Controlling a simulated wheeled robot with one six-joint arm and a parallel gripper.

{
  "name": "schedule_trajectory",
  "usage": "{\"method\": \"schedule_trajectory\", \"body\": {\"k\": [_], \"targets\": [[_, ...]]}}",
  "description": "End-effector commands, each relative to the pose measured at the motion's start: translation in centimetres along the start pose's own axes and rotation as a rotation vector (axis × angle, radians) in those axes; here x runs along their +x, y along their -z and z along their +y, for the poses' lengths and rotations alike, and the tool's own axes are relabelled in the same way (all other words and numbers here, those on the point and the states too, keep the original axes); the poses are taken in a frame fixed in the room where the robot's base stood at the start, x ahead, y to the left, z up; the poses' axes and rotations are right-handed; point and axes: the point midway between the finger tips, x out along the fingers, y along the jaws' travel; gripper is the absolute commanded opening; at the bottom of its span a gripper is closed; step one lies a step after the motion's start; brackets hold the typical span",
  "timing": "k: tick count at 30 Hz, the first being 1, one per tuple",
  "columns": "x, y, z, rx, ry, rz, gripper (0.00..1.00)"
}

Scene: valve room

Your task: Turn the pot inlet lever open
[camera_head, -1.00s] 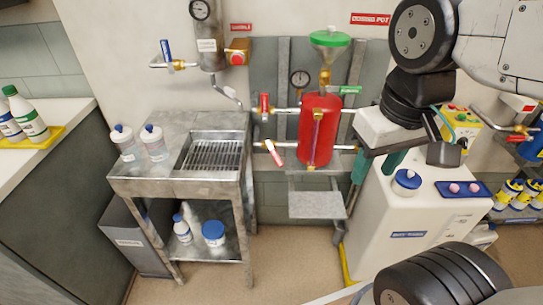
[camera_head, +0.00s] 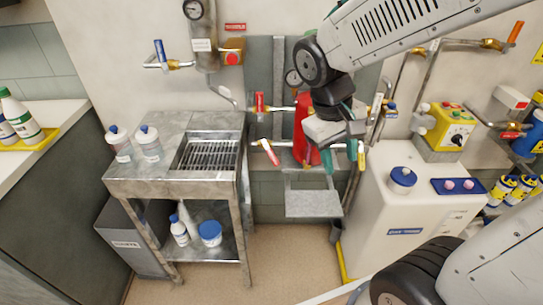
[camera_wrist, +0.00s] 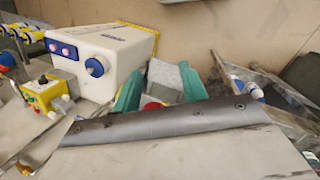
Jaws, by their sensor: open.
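The red pot (camera_head: 301,125) stands on a bracket against the wall in the head view. I cannot read which is the inlet. My gripper (camera_head: 345,158) is open in front of the pot's right side, right of both levers and apart from them. In the wrist view, its teal fingers (camera_wrist: 160,90) are spread, with a bit of red low between them. No lever is clear there.
A white tank (camera_head: 410,215) with a blue cap stands close at the right, with a yellow control box (camera_head: 450,128) behind it. A metal sink stand (camera_head: 140,185) is at the left. A grey shelf (camera_head: 313,203) juts out below the pot. Floor in front is clear.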

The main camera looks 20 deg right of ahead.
Motion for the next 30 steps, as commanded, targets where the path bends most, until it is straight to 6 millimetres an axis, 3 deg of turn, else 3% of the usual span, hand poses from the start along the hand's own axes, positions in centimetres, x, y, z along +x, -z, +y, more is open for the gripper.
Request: {"method": "schedule_trajectory", "body": {"k": [6,11,18,21,25,30], "targets": [[4.2,8.4,0.6,-0.027,-0.169,0.017,0.43],[8.0,15.2,-0.1,-0.048,-0.263,0.096,0.43],[13.3,24.7,-3.0,-0.068,-0.292,0.284,0.43],[14.2,28.4,-4.5,-0.051,-0.256,0.389,0.43],[12.7,31.1,-5.4,0.001,-0.193,0.502,0.43],[12.9,31.5,-5.9,0.066,-0.148,0.528,0.43]]}}
